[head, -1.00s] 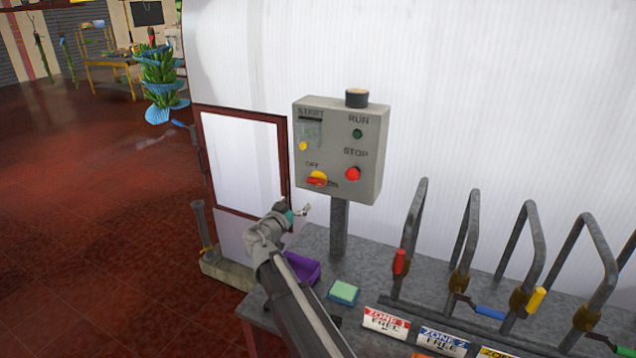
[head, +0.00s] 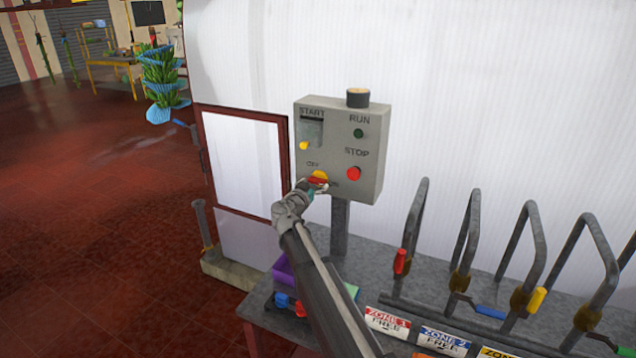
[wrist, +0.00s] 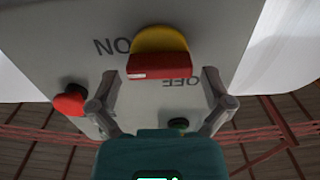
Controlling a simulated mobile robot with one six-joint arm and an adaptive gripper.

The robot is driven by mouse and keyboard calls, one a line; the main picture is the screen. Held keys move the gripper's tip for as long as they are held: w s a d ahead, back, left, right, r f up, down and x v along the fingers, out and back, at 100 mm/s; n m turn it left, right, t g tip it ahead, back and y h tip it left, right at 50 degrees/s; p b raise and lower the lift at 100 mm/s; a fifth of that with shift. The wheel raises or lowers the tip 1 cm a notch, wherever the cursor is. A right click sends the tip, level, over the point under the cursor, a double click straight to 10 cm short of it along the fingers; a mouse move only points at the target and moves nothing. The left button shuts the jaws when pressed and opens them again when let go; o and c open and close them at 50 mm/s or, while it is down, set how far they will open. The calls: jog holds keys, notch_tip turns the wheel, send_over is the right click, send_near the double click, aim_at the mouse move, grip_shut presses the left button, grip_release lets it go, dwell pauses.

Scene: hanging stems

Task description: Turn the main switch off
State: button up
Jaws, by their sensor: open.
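The main switch (head: 318,177), a red handle on a yellow round plate, sits at the lower left of the grey control box (head: 370,130). In the wrist view the switch (wrist: 160,66) lies upside down, between the words ON and OFF. My gripper (head: 314,188) is in front of the switch and covers part of it in the head view. In the wrist view my gripper (wrist: 165,90) is open, with one finger on each side of the red handle. Whether a finger touches the handle cannot be told.
A red STOP button (head: 353,173), a green RUN lamp (head: 358,133) and a yellow START button (head: 303,146) are on the same panel. Below are a purple tray (head: 283,270) and pipes with coloured valve levers (head: 400,262) on a grey bench.

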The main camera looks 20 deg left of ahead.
jog(key=shift+w+d, duration=0.1)
jog(key=shift+w, duration=0.85)
jog(key=c, duration=0.9)
